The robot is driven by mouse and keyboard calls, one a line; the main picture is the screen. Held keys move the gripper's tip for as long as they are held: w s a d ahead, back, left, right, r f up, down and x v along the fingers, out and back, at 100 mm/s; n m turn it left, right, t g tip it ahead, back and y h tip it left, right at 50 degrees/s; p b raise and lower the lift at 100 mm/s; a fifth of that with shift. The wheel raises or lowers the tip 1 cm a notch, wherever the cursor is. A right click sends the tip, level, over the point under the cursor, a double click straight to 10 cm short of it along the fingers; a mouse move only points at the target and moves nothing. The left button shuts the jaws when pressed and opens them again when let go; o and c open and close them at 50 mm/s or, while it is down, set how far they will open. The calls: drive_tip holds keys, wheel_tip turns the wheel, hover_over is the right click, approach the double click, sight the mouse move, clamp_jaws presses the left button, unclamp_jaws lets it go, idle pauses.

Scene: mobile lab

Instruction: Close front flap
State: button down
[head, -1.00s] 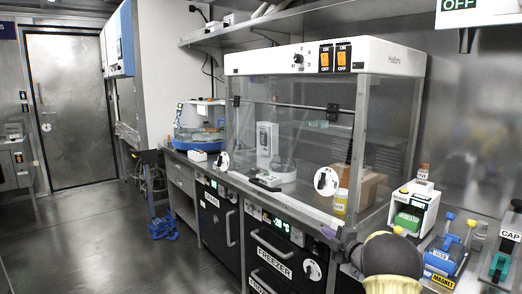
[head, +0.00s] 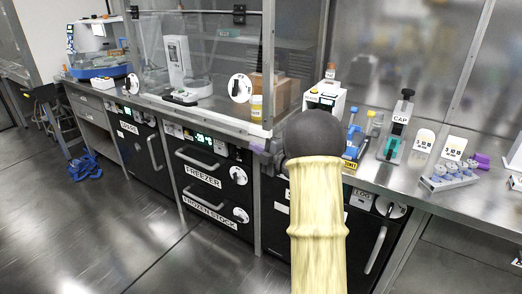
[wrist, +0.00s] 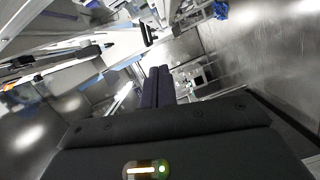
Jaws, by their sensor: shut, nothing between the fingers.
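The clear-walled hood (head: 268,70) stands on the bench, with its see-through front flap (head: 205,75) facing the aisle. Two dark hinges (head: 239,15) sit along a bar near the top of the picture. I cannot tell how far the flap stands open. My arm rises in front of the hood's right corner and hides part of it. My gripper (wrist: 158,86) is shut and empty in the wrist view, its two dark fingers side by side. In the head view it is mostly hidden behind my arm.
Inside the hood are a white instrument (head: 178,60), a yellow-labelled bottle (head: 256,108) and a brown box (head: 282,92). Freezer drawers (head: 213,175) are below. Right of my arm stand a CAP device (head: 397,130) and a vial rack (head: 448,176). The aisle floor at left is mostly clear.

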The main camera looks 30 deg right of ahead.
drive_tip(key=shift+v, duration=1)
drive_tip(key=shift+a, duration=0.1)
drive_tip(key=s+a+f+m+g+h, duration=0.1)
drive_tip(key=s+a+f+m+g, duration=0.2)
drive_tip(key=s+a+m, duration=0.3)
drive_tip(key=s+a+f+m+g+h, duration=0.2)
drive_tip(key=s+a+m+g, duration=0.4)
drive_tip(key=s, duration=0.8)
drive_tip(key=s+a+f+m+g+h, duration=0.2)
drive_tip(key=s+a+f+m+g, duration=0.3)
drive_tip(key=s, duration=0.5)
drive_tip(key=shift+a+m, duration=0.7)
drive_tip(key=shift+m, duration=0.3)
drive_tip(key=shift+a, duration=0.15)
